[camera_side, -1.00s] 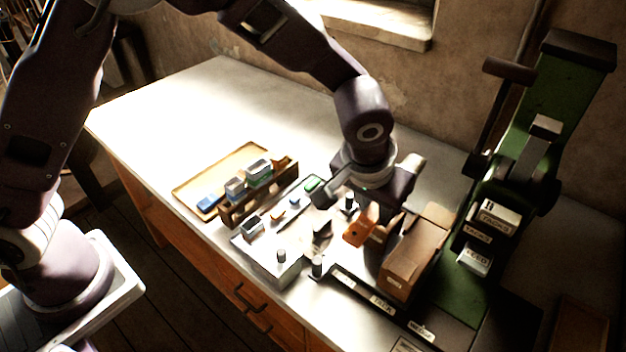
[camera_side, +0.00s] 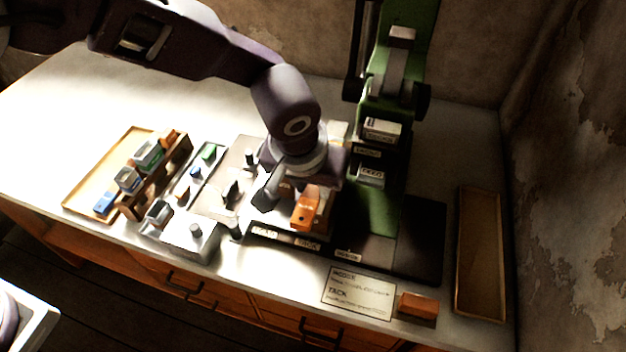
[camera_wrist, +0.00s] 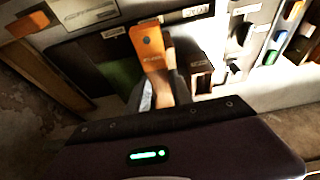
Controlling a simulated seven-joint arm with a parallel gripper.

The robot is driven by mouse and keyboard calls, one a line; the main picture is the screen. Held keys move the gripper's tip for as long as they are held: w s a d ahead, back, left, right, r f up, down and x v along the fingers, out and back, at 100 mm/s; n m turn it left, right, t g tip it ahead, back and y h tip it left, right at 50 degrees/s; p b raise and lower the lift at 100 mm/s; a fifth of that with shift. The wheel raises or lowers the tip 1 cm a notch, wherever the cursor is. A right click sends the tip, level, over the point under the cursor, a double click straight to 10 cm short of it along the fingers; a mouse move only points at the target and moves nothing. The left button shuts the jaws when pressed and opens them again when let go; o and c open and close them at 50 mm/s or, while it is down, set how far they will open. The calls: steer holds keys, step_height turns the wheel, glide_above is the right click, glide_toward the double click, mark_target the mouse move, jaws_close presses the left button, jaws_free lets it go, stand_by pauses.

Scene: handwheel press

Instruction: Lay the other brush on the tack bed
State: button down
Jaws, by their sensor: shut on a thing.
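My gripper (camera_side: 296,188) is over the bench in front of the green press. It is shut on an orange-ended brush (camera_side: 306,208). In the wrist view the brush (camera_wrist: 149,48) shows a flat orange end with a dark round spot and a brown part between my fingers (camera_wrist: 163,92). The tack bed is behind the strip with the label that seems to read TACK (camera_side: 307,245); the arm and brush mostly hide it. I cannot tell whether the brush touches it. Another orange block (camera_side: 418,305) lies at the bench's front right; it also shows in the wrist view (camera_wrist: 28,24).
The green press (camera_side: 383,205) stands behind and right of my gripper. A printed card (camera_side: 358,292) lies in front. A wooden rack (camera_side: 180,163) with several coloured blocks stands left. An empty long wooden tray (camera_side: 480,312) lies right. Small posts (camera_side: 235,228) stand near my gripper.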

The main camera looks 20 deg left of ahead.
steer(key=shift+f, duration=0.1)
stand_by(0.6)
steer(key=shift+f, duration=1.3)
steer(key=c, duration=1.1)
jaws_free()
steer(key=shift+o, duration=0.2)
steer(key=v, duration=0.7)
steer(key=shift+s, duration=0.1)
